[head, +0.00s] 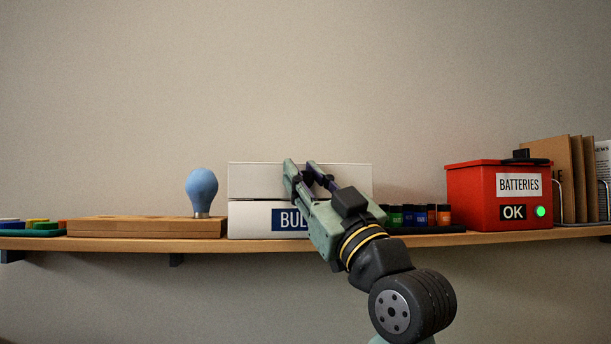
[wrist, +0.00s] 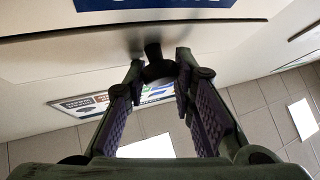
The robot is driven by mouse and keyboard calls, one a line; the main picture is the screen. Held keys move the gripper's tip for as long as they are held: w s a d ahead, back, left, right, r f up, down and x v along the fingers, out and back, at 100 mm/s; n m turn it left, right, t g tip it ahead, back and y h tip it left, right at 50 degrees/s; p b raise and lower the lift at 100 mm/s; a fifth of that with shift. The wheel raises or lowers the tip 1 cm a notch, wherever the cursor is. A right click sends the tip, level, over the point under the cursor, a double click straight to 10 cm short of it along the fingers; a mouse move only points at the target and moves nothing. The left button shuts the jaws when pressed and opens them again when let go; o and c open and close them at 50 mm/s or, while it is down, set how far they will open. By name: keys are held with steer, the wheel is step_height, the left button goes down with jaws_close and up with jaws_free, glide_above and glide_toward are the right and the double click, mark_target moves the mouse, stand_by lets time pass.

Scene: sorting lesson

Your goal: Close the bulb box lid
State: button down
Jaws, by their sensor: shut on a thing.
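The white bulb box (head: 250,222) stands on the shelf with a blue label (head: 288,220) reading "BUL", the rest hidden behind my gripper. Its white lid (head: 258,180) shows above the box body, with a thin dark gap between them. My gripper (head: 302,170) is in front of the lid, fingers pointing up and toward it. In the wrist view my gripper (wrist: 160,62) is shut on a dark knob (wrist: 153,50) on the box front. The label's edge (wrist: 150,3) shows at the top of that view. The box inside is hidden.
A blue bulb (head: 202,190) stands on a wooden block (head: 146,227) left of the box. Small dark, blue, green and orange items (head: 420,215) sit right of it, then a red batteries box (head: 470,195). The wall above is clear.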

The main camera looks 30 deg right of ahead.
steer(key=shift+w+f+y, duration=0.25)
steer(key=shift+f+y, duration=0.05)
steer(key=shift+f, duration=0.3)
steer(key=c, duration=1.5)
jaws_free()
steer(key=shift+o, duration=0.7)
steer(key=shift+w, duration=0.1)
steer(key=s, duration=1.3)
steer(key=shift+s+d+f, duration=0.2)
steer(key=shift+d, duration=0.05)
